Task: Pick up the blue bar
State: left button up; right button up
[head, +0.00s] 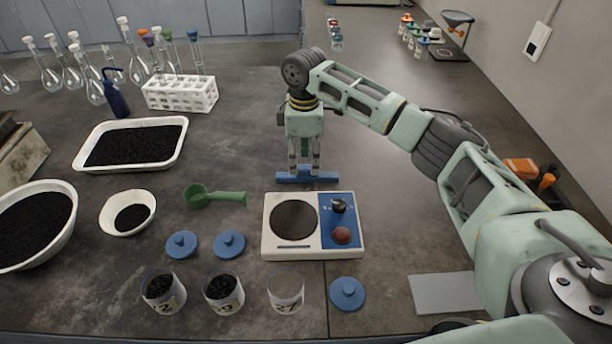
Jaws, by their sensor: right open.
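The blue bar (322,179) lies on the dark bench just behind the white device with the round dark plate (272,222). My right gripper (304,172) points down over the bar, with its fingertips at the bar's left-middle part. Its fingers are apart, and the bar shows at their tips. I cannot tell whether the fingers touch the bar. My left gripper is not in view.
A green scoop (214,195) lies left of the bar. A white tray of black grains (178,165), a test tube rack (180,104) and flasks stand further left. Cups (286,300) and blue lids (230,245) are in front. The bench behind the bar's right end is clear.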

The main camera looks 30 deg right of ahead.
aim_at(307, 167)
jog(key=f, duration=0.5)
jog(key=shift+d+f+p, duration=0.15)
jog(key=shift+d+p, duration=0.2)
jog(key=shift+d, duration=0.05)
jog(key=shift+c, duration=0.3)
grip_shut()
